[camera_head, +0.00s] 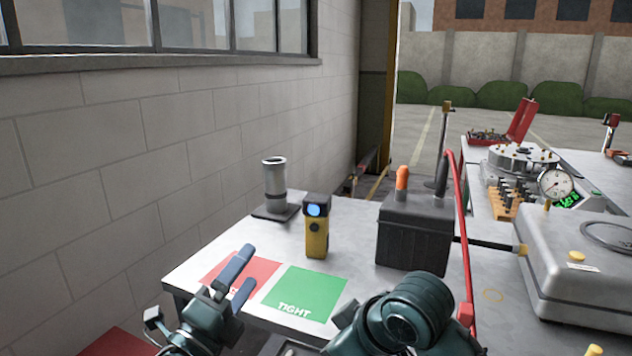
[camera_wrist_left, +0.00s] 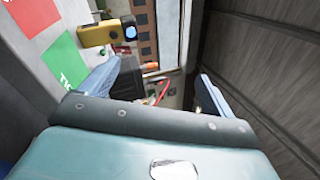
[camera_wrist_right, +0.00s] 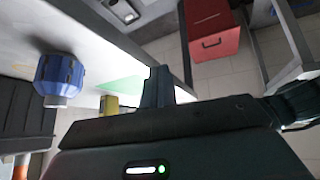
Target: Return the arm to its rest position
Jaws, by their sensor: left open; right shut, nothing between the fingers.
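My left gripper (camera_head: 240,277) is open and empty in the head view, over the near left part of the table, in front of the red mat (camera_head: 243,272) and the green "TIGHT" mat (camera_head: 303,293). In the left wrist view its two fingers (camera_wrist_left: 155,92) stand wide apart with nothing between them. My right forearm shows at the bottom centre of the head view; its gripper cannot be made out there. In the right wrist view my right gripper (camera_wrist_right: 160,88) is shut and empty, with the table edge behind it.
A yellow device (camera_head: 317,238) with a blue lens, a metal cylinder (camera_head: 274,185) on a dark base and a black battery-like box (camera_head: 414,236) stand on the table (camera_head: 200,262). A grey case (camera_head: 575,262) lies right. A block wall (camera_head: 120,170) runs along the left.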

